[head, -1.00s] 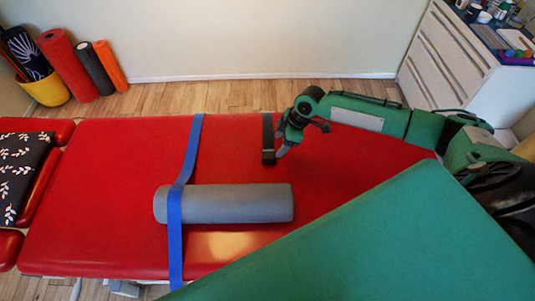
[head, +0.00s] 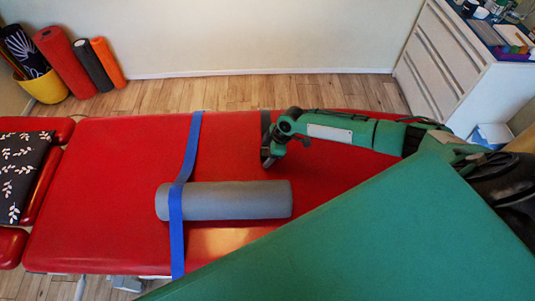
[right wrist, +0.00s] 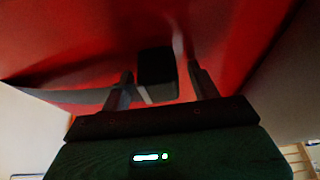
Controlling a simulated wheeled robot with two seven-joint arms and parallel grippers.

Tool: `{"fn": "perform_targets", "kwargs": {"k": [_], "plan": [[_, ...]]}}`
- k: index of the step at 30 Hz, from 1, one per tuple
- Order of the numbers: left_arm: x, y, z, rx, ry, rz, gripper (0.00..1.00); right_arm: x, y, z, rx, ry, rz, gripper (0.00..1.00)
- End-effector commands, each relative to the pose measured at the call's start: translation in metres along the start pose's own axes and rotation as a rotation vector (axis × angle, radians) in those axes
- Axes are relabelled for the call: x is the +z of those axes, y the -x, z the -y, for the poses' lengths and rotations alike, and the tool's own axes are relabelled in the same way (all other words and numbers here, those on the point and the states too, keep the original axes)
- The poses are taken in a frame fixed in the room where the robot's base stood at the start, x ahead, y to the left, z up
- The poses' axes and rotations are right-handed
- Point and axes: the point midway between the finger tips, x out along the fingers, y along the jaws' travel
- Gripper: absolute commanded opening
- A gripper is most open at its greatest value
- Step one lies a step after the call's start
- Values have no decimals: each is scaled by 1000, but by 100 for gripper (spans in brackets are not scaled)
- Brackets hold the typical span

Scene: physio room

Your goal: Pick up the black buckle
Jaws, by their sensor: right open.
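The black buckle (right wrist: 155,72) shows in the right wrist view as a dark block between the two fingers of my right gripper (right wrist: 160,80). The fingers are apart, one on each side of it; I cannot tell whether either touches it. In the head view my right gripper (head: 268,158) reaches down to the red treatment table at the end of a black strap (head: 265,122). There the gripper mostly hides the buckle. My left gripper is not in view.
A grey foam roller (head: 235,201) lies on the red table (head: 95,200) just in front of the gripper, with a blue strap (head: 177,225) across it. A large green surface (head: 370,240) covers the lower right. A white drawer cabinet (head: 450,62) stands at the back right.

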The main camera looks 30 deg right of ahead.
Motion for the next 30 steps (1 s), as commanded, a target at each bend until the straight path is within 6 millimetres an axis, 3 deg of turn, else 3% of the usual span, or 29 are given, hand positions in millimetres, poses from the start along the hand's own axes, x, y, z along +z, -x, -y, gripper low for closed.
{"fn": "perform_targets", "kwargs": {"k": [2, 9, 23, 26, 30], "plan": [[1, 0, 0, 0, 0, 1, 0, 0, 0, 0, 0, 0, 0, 60], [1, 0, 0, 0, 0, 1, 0, 0, 0, 0, 0, 0, 0, 13], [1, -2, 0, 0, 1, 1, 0, -4, 10, 0, 0, 1, -2, 12], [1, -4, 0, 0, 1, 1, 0, -9, 22, -1, 2, 2, -2, 12], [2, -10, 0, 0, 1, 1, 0, -22, 53, -2, 4, 4, -3, 12]]}}
